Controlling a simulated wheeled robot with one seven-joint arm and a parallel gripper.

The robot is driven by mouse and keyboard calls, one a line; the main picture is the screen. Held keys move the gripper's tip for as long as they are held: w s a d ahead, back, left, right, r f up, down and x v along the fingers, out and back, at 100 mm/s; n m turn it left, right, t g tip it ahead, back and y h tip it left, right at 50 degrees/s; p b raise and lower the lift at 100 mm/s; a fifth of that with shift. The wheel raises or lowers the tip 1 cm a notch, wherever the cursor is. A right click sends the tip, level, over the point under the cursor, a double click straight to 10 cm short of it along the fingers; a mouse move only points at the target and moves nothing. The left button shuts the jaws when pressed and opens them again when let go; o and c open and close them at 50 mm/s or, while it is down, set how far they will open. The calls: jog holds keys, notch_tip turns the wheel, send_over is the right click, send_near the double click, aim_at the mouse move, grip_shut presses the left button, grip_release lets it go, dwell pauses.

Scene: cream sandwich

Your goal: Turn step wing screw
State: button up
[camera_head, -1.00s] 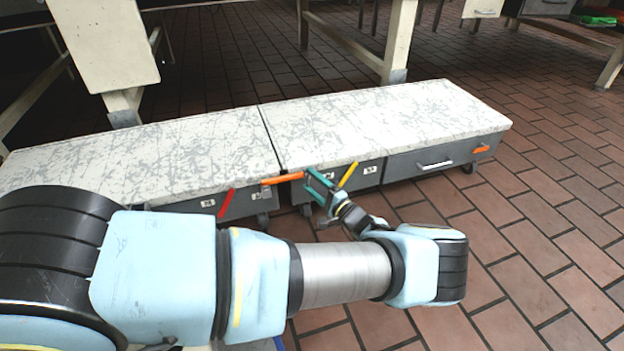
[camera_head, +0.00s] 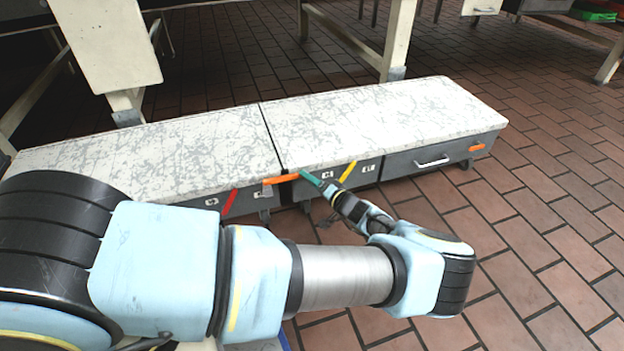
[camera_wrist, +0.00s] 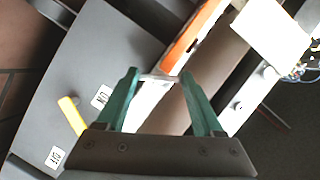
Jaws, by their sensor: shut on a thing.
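My gripper shows in the head view (camera_head: 305,175) with its teal fingers at the front edge of the low bench, by the gap between two units. In the wrist view my gripper (camera_wrist: 159,76) has a small pale metallic piece, apparently the wing screw (camera_wrist: 158,78), spanning between its fingertips. It is shut on this piece; the fingers hide it in the head view.
The low bench (camera_head: 360,115) has a worn white top and grey fronts. A yellow lever (camera_head: 348,171) between two labels is just right of my gripper; a red lever (camera_head: 230,202) is to the left. A drawer handle (camera_head: 432,162) is farther right. Brick floor is clear at right.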

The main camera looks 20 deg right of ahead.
dwell(0.3)
jog(key=o, duration=1.4)
jog(key=p+v, duration=0.1)
jog(key=v, duration=1)
jog(key=shift+a, duration=0.15)
